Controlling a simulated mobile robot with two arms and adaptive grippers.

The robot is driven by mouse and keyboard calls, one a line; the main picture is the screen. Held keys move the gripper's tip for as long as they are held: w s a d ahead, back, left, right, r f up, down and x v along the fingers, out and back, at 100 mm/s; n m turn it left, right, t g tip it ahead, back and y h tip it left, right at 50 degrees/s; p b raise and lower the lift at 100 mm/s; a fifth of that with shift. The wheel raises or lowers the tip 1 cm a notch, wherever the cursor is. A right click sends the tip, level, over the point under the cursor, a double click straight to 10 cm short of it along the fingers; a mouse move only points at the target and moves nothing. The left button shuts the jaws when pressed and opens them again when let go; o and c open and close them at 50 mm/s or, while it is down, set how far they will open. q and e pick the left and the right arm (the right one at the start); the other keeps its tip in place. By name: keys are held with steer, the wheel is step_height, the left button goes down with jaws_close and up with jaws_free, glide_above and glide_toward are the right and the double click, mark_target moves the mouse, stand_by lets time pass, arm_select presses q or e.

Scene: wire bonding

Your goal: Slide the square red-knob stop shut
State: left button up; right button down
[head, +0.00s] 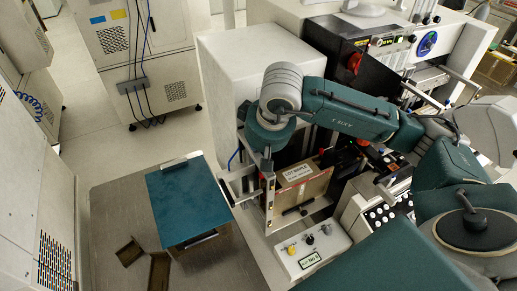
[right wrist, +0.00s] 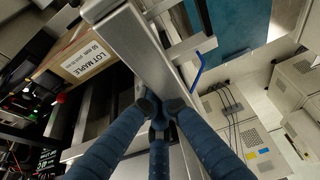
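No square stop with a red knob can be made out for certain. In the right wrist view a small red knob (right wrist: 60,98) shows at the left, beside the carton; its shape is too small to tell. In the head view, small red parts (head: 362,142) show behind the carton, partly hidden by my arm. My right gripper (right wrist: 160,108) has its blue fingers drawn together, dark tips meeting in front of a pale metal rail (right wrist: 135,45), with nothing seen between them. In the head view it hangs at the metal frame's left post. My left gripper is out of view.
A carton labelled LOT MAPLE (head: 305,188) sits in the metal frame. A control box (head: 312,250) with knobs stands in front. A teal-topped block (head: 190,200) and brown pieces (head: 130,252) are on the grey table (head: 110,215). A large red knob (head: 355,62) is on the machine behind.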

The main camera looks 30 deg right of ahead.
steer(key=p+x, duration=0.1)
steer(key=x, duration=0.5)
steer(key=shift+r+p, duration=0.1)
steer(key=shift+p, duration=0.2)
